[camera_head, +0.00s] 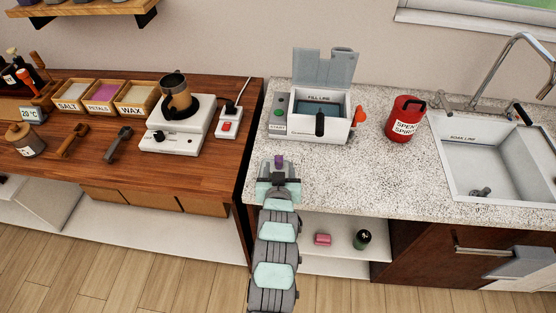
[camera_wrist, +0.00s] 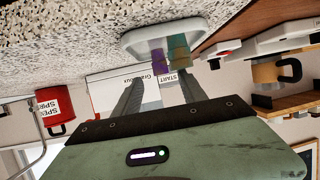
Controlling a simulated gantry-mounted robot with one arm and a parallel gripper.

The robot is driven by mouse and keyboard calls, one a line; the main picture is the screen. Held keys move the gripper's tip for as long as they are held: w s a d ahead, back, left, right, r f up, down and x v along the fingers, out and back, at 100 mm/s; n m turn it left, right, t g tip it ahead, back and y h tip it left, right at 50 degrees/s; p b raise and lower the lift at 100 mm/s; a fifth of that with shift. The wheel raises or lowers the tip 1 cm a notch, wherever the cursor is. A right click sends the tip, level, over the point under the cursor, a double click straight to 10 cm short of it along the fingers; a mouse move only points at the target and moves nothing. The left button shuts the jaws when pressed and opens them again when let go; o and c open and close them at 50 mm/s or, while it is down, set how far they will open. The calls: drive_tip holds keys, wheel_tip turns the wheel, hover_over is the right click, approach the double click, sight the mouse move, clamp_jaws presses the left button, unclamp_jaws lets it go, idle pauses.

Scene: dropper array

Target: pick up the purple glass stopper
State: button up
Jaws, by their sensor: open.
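A small purple stopper (camera_head: 279,160) shows just beyond my gripper (camera_head: 279,173) at the left front of the speckled counter. In the wrist view, the purple stopper (camera_wrist: 159,59) is on a pale tray (camera_wrist: 136,42), next to an olive and teal piece (camera_wrist: 179,54). My gripper (camera_wrist: 160,77) is open, its two fingers apart with nothing held between them. The purple stopper is ahead of the fingertips, roughly in line with the gap. In the head view my gripper and arm hide most of the tray.
A white machine (camera_head: 306,127) with a raised lid stands behind my gripper on the counter. A red can (camera_head: 404,122) stands to its right, then the sink (camera_head: 505,160). The wooden bench (camera_head: 200,170) with a hot plate (camera_head: 176,142) lies left. Counter space right of my gripper is clear.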

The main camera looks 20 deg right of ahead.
sight(279, 158)
drive_tip(key=shift+r+p+x, duration=0.15)
drive_tip(key=shift+p+x, duration=0.45)
drive_tip(key=shift+x, duration=0.8)
drive_tip(key=shift+r+p+x, duration=0.1)
drive_tip(key=shift+p+x, duration=0.45)
drive_tip(key=shift+x, duration=0.8)
drive_tip(key=shift+w+f, duration=0.25)
drive_tip(key=shift+w, duration=0.15)
drive_tip(key=shift+c, duration=0.2)
clamp_jaws()
